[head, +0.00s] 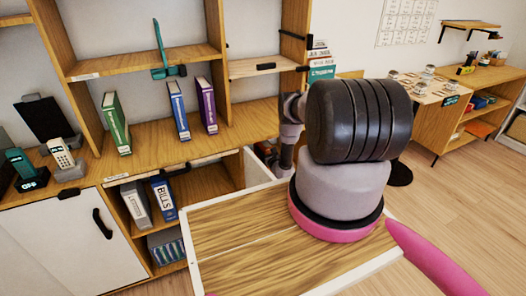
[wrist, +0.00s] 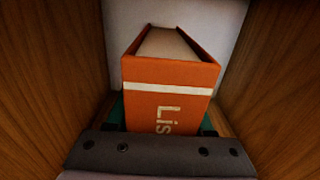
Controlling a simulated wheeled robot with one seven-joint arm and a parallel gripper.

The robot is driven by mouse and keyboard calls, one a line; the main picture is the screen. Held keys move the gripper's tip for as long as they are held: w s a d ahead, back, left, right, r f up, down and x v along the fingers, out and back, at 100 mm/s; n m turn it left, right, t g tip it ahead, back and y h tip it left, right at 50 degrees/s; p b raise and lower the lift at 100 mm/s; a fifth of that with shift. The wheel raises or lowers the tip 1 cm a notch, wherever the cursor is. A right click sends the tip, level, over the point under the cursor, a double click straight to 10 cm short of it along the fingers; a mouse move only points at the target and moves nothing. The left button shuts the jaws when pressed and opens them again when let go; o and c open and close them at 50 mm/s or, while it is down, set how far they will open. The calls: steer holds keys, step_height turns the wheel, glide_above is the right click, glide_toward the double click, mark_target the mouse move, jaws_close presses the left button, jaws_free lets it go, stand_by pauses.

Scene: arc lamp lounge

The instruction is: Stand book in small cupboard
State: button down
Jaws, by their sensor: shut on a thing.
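An orange book (wrist: 170,95) with a white band and white letters starting "Lis" on its spine shows in the wrist view. It looks upright, between two wooden side walls and in front of a pale back wall, inside what appears to be the small cupboard (wrist: 275,70). My gripper (wrist: 165,128) is shut on the book, its teal fingers at either side of the lower part. The book's base and the cupboard floor are hidden by the gripper. In the head view my arm covers the gripper and the book.
In the head view, a green book (head: 116,123), a blue book (head: 179,110) and a purple book (head: 207,105) stand on the shelf at left. Binders (head: 164,198) stand below. A white panel (head: 257,168) stands beside my arm. Open floor (head: 450,200) lies at right.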

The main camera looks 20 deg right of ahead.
steer(key=shift+w+f, duration=0.1)
steer(key=shift+f, duration=0.35)
steer(key=shift+c, duration=1.4)
jaws_free()
steer(key=shift+f, duration=0.1)
steer(key=s, duration=1.2)
steer(key=shift+d, duration=0.2)
steer(key=shift+s, duration=0.1)
